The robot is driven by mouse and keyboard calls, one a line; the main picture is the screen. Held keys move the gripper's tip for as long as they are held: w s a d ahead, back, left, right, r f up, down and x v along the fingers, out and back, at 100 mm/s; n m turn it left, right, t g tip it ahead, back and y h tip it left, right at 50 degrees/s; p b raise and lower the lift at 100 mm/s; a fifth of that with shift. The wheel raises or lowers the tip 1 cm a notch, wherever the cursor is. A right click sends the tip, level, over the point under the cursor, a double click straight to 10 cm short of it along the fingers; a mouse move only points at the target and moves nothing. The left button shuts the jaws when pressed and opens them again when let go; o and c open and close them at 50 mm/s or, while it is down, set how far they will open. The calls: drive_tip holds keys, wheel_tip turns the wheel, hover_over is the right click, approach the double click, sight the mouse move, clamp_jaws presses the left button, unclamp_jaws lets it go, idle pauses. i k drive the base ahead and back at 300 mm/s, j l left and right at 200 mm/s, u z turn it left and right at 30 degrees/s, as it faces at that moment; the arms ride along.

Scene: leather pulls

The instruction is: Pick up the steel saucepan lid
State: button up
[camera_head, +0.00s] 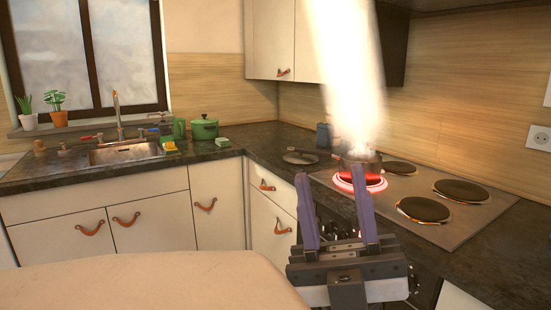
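The steel saucepan lid (300,158) appears to be the small, round, grey disc with a knob on the dark counter, just left of the stove. My gripper (334,183) is in the lower middle of the view, with its two purple fingers pointing up and spread apart. Nothing shows between the fingers. The gripper appears nearer to me than the lid, in front of the cabinets, and does not touch it. The lid is small in view, so its details are hard to tell.
A saucepan (362,160) stands on a glowing red burner, with a bright white plume above it. Other hot plates (424,209) sit to its right. A green pot (204,128) and a sink (125,152) are along the left counter. A pale surface (150,280) fills the lower left.

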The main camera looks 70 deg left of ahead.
sight(298, 158)
drive_tip(key=u, duration=1.9)
drive_tip(key=i+j+z, duration=0.3)
drive_tip(key=i+j, duration=1.15)
drive_tip(key=i+j+z, duration=0.1)
drive_tip(key=i+j, duration=0.25)
drive_tip(key=i, duration=0.25)
drive_tip(key=i+j, duration=0.45)
drive_tip(key=i, duration=0.15)
drive_tip(key=l+z, duration=0.05)
